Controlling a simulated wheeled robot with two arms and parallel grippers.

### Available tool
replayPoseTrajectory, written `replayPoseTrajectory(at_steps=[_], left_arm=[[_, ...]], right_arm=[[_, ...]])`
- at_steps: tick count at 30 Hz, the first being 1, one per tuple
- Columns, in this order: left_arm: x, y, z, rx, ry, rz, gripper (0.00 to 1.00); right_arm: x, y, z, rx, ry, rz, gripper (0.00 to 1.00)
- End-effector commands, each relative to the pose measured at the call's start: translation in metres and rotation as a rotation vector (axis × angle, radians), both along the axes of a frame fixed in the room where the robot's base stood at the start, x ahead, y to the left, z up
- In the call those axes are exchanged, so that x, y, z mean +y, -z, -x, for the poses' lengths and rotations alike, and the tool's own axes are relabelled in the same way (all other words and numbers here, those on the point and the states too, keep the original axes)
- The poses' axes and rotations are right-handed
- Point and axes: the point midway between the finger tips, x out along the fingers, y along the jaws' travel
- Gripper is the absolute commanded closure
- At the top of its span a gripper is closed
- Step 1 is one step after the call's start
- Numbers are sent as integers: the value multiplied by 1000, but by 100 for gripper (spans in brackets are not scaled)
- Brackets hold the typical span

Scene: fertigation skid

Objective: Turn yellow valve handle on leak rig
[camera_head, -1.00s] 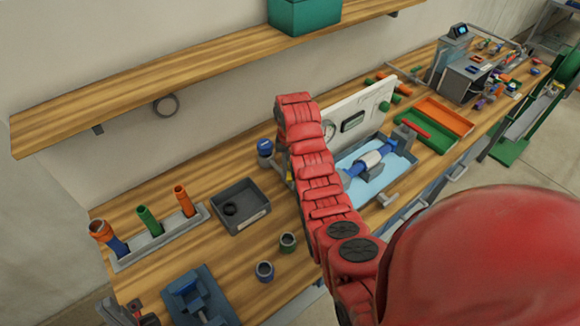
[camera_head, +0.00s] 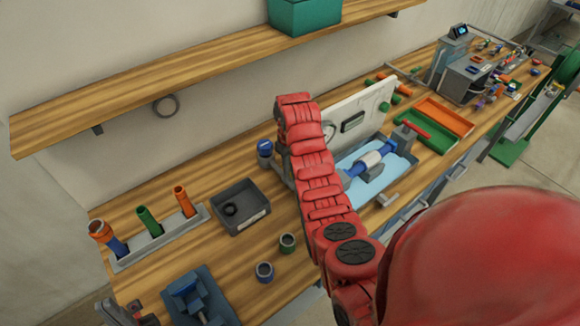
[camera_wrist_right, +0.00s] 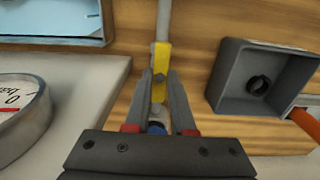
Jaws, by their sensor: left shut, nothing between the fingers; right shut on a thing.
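The yellow valve handle (camera_wrist_right: 161,60) shows in the right wrist view, joined to a grey bar above it, with a blue part (camera_wrist_right: 157,128) below. My right gripper (camera_wrist_right: 160,82) is shut on the yellow handle, a finger on each side. In the head view my red right arm hides this gripper and the handle. The leak rig has a white panel (camera_head: 372,107) and a water-filled tray (camera_head: 352,199) with a blue pipe (camera_head: 358,170) across it. My left gripper (camera_head: 121,314) is at the lower left edge of the head view, partly cut off; its fingers look shut and empty.
A dark square bin (camera_head: 258,215) with a black ring stands left of the rig. A rack (camera_head: 160,240) with coloured pipes, a blue vise (camera_head: 190,295) and two small cups (camera_head: 265,271) are on the bench. A green and orange tray (camera_head: 445,117) is to the right. A shelf (camera_head: 200,66) hangs above.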

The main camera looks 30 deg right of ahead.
Motion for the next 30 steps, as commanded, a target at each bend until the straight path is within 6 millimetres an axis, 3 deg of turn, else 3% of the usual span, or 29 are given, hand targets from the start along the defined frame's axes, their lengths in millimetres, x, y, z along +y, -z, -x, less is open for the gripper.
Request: replayPoseTrajectory(at_steps=[16,17,21,30], left_arm=[[0,0,0,0,0,0,100],[0,0,0,0,0,0,100],[0,0,0,0,0,0,100],[0,-1,0,0,0,0,100]], right_arm=[[0,-1,-1,-2,-28,1,100],[0,-1,-1,-2,-28,1,76],[0,0,0,-2,-27,1,51],[0,-1,0,-1,-26,0,48]])
